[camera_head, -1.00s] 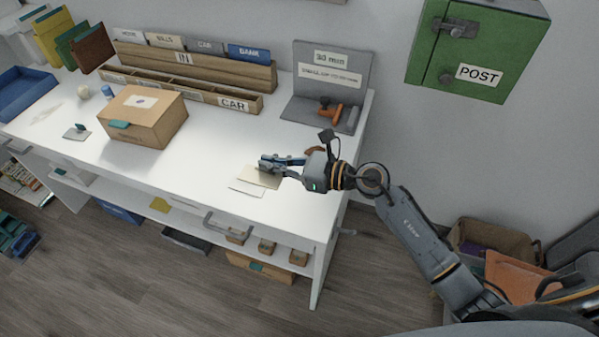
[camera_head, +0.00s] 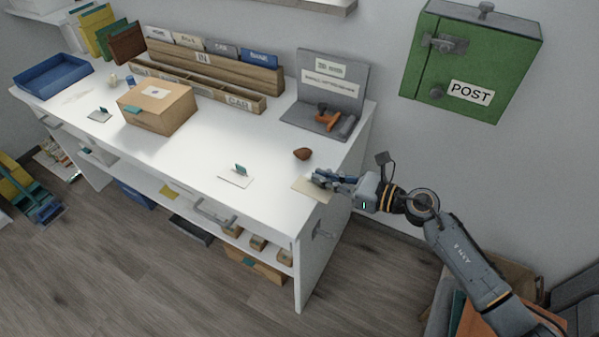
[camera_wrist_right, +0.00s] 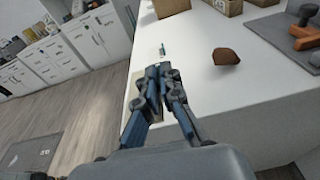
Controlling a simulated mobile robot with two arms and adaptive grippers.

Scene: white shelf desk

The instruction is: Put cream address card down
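The cream address card (camera_head: 308,188) is at the right end of the white desk, near its edge. My right gripper (camera_head: 318,178) is at the card's upper side, with its fingers together on it. In the right wrist view the fingers (camera_wrist_right: 158,72) converge at their tips, and part of the cream card (camera_wrist_right: 137,104) shows to their left. They hide the rest of it. I cannot tell whether the card touches the desk or is slightly above it. My left gripper is not in view.
A white card with a teal tab (camera_head: 236,178) lies to the left. A brown rounded object (camera_head: 302,154) is just behind the gripper. A cardboard box (camera_head: 158,108), wooden sorter (camera_head: 215,75) and grey stamp stand (camera_head: 325,112) stand farther back. Clear desk lies between.

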